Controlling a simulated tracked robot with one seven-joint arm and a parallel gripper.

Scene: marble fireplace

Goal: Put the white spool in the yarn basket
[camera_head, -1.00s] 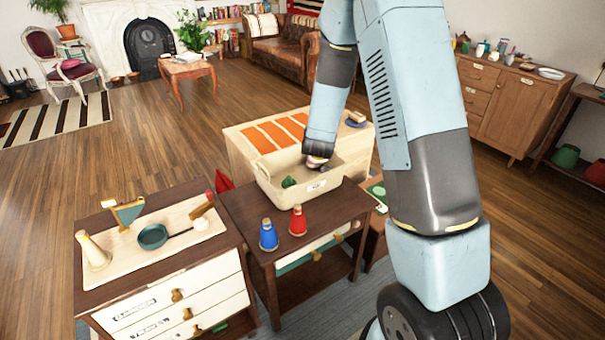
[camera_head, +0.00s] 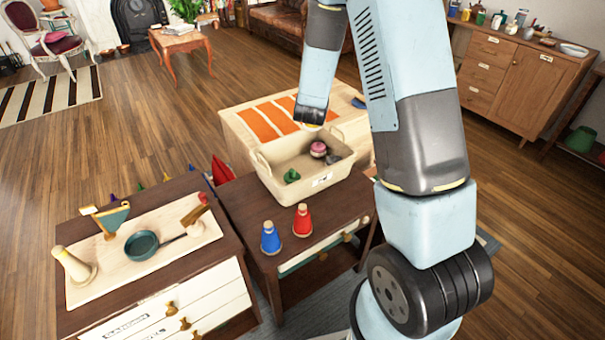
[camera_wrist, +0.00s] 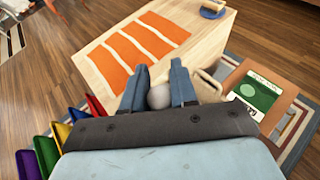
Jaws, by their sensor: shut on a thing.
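The cream yarn basket (camera_head: 338,177) stands on the dark side table, holding a green piece (camera_head: 291,175), a pink round piece (camera_head: 318,149) and a dark grey piece (camera_head: 333,159). My gripper (camera_head: 311,122) is above the basket's far edge. In the wrist view its fingers are shut on a pale grey-white rounded thing (camera_wrist: 158,96). Its lower part is hidden, so I cannot tell if it is the white spool.
A blue spool (camera_head: 270,237) and a red spool (camera_head: 302,220) stand in front of the basket. A pale chest with orange stripes (camera_head: 240,128) is behind it. The board (camera_head: 110,278) holds a teal pan (camera_head: 142,245) and toy boat. Open floor lies beyond.

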